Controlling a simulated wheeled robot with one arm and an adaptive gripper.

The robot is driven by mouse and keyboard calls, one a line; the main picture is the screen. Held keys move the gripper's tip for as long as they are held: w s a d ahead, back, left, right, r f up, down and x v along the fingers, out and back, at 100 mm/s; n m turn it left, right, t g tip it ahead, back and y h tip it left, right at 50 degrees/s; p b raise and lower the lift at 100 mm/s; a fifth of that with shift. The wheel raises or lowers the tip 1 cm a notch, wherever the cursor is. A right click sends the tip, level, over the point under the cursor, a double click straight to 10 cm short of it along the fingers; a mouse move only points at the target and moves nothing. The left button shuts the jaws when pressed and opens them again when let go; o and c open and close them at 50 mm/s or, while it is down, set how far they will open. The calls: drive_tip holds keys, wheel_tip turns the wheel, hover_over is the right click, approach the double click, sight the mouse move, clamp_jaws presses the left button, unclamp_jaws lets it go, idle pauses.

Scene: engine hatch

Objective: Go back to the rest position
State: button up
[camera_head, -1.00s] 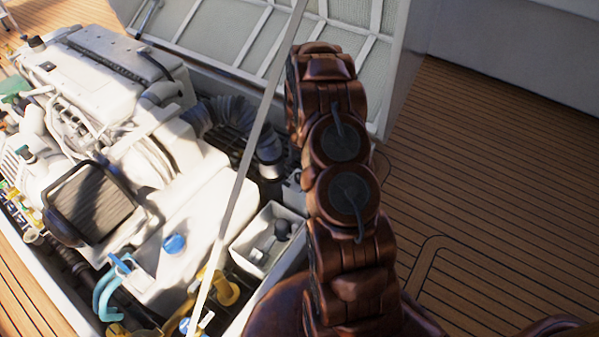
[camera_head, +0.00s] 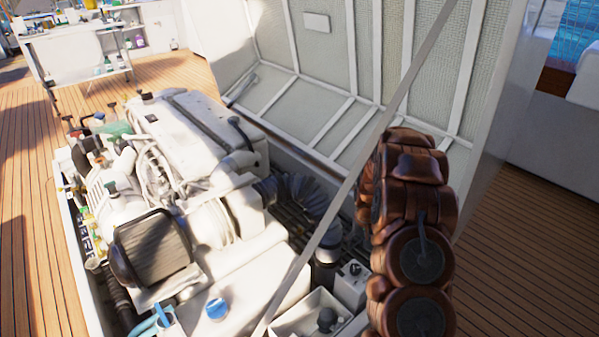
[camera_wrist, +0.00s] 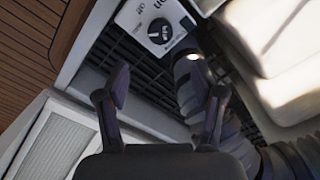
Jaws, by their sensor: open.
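My gripper (camera_wrist: 162,105) shows in the wrist view with its two dark fingers spread apart and nothing between them. Beyond the fingertips lies a dark grille (camera_wrist: 135,68) and a white switch box with a black rotary knob (camera_wrist: 159,31). A ribbed dark hose (camera_wrist: 195,85) runs close behind the right finger. In the head view my brown arm stands folded at the right, and the gripper itself is hidden there. The switch box (camera_head: 350,284) sits in the hatch just left of my arm.
The white engine (camera_head: 190,140) fills the open hatch on the left. The raised hatch lid (camera_head: 310,80) stands behind it. A thin pale strut (camera_head: 375,135) crosses in front of the lid, close to my arm. Wooden deck (camera_head: 520,240) is clear at the right. A workbench (camera_head: 80,45) stands far left.

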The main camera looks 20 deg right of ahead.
drive_tip(key=s+a+r+n+p, duration=0.1)
drive_tip(key=s+a+r+p, duration=0.3)
drive_tip(key=r, duration=0.6)
drive_tip(key=s+a+r+n+p, duration=0.15)
drive_tip(key=a+r+p, duration=0.35)
drive_tip(key=r, duration=0.6)
drive_tip(key=s+a+r+p, duration=0.35)
drive_tip(key=a+r, duration=0.25)
drive_tip(key=r, duration=0.4)
drive_tip(key=s+a+r+p, duration=0.3)
drive_tip(key=s+r+p, duration=0.2)
drive_tip(key=s+r, duration=0.3)
drive_tip(key=s+a+r+n+g+p, duration=0.1)
drive_tip(key=s+a+r+p, duration=0.3)
drive_tip(key=s+r, duration=0.5)
drive_tip(key=s+a+r+n+p, duration=0.1)
drive_tip(key=s+a+r+p, duration=0.3)
drive_tip(key=s+r+p, duration=0.2)
drive_tip(key=s+r, duration=0.2)
drive_tip(key=s, duration=0.1)
drive_tip(key=shift+r+g, duration=0.3)
drive_tip(key=shift+g, duration=0.1)
drive_tip(key=shift+a+n, duration=0.1)
drive_tip(key=shift+n, duration=0.15)
drive_tip(key=shift+c, duration=0.4)
